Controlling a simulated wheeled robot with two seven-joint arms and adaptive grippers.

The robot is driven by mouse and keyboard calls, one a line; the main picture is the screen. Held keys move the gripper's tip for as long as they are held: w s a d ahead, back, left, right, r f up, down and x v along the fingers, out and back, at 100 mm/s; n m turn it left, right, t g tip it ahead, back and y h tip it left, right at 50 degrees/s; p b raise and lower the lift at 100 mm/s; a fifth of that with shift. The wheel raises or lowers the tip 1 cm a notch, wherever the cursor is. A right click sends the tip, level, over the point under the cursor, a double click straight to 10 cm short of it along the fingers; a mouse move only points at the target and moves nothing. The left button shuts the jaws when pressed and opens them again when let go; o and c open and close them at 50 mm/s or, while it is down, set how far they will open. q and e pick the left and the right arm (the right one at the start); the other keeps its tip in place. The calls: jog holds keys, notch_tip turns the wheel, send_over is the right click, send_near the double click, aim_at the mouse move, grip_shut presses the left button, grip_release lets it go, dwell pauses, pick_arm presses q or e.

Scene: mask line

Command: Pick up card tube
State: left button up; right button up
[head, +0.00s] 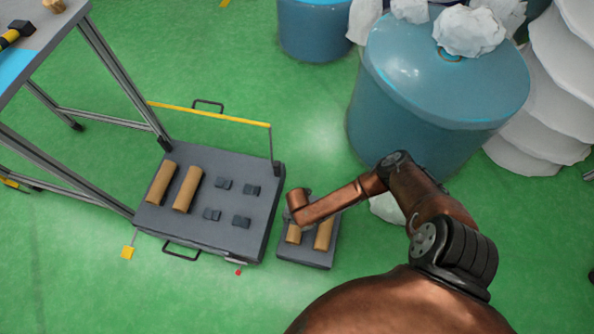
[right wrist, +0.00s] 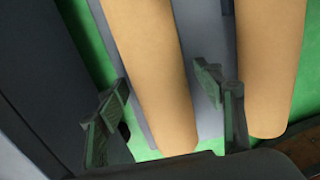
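Two tan card tubes lie side by side on a small grey platform in the head view, a left one (head: 293,236) partly under my wrist and a right one (head: 324,235). My right gripper (right wrist: 163,88) is open in the right wrist view. One tube (right wrist: 153,65) runs between its fingers, with a visible gap on each side. The other tube (right wrist: 268,65) is outside the right-hand finger. In the head view my right wrist hides most of the gripper and the tubes' far ends. My left gripper is not in view.
A larger grey cart (head: 215,238) with a yellow-barred handle (head: 208,114) stands close left, carrying two more tubes (head: 187,189) and several dark blocks (head: 242,222). A metal-framed table (head: 78,111) is at left. A blue drum (head: 425,125) stands behind my arm.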

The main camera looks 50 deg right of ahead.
jog(key=c, duration=1.2)
